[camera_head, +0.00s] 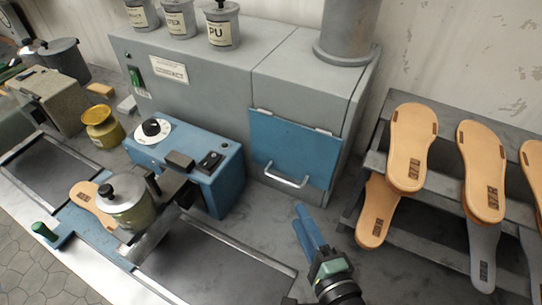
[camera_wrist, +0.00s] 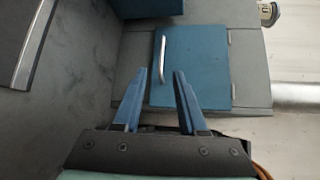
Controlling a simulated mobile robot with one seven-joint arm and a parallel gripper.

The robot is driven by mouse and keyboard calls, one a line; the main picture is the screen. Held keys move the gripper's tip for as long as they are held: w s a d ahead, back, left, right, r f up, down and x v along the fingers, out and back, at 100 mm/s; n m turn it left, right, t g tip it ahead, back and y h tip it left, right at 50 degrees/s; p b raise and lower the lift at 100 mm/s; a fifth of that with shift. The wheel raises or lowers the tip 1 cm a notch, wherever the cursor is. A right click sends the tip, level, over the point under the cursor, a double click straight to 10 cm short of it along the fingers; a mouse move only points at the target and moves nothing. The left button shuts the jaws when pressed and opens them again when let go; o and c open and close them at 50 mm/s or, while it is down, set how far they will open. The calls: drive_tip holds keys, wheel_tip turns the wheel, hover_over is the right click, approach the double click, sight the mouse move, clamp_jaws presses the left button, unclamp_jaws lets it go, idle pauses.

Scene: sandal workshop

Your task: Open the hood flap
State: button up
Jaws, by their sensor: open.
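The hood flap (camera_head: 293,150) is a blue panel on the front of the grey hood, hanging closed below two hinges at its top edge. Its silver bar handle (camera_head: 286,178) runs along the lower edge. In the wrist view the flap (camera_wrist: 205,75) appears turned sideways, with the handle (camera_wrist: 162,60) near its left edge. My gripper (camera_head: 305,222) is in front of and below the flap, with its blue fingers apart and nothing between them. In the wrist view the open fingers (camera_wrist: 160,78) point toward the handle; whether they touch it is unclear.
A blue control box (camera_head: 186,160) with a dial stands left of the flap. A rack (camera_head: 388,150) with tan sandal soles stands close on the right. A pot (camera_head: 128,203) sits at the left front. Labelled cans (camera_head: 222,25) stand on top of the grey machine.

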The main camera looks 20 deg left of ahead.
sight(281, 180)
drive_tip(key=p+x, duration=0.1)
drive_tip(key=x, duration=0.5)
drive_tip(key=p+x, duration=0.1)
drive_tip(key=x, duration=0.5)
drive_tip(key=shift+w+a+r, duration=0.1)
drive_tip(key=shift+w+r, duration=0.1)
drive_tip(key=shift+w, duration=0.1)
clamp_jaws()
idle(0.9)
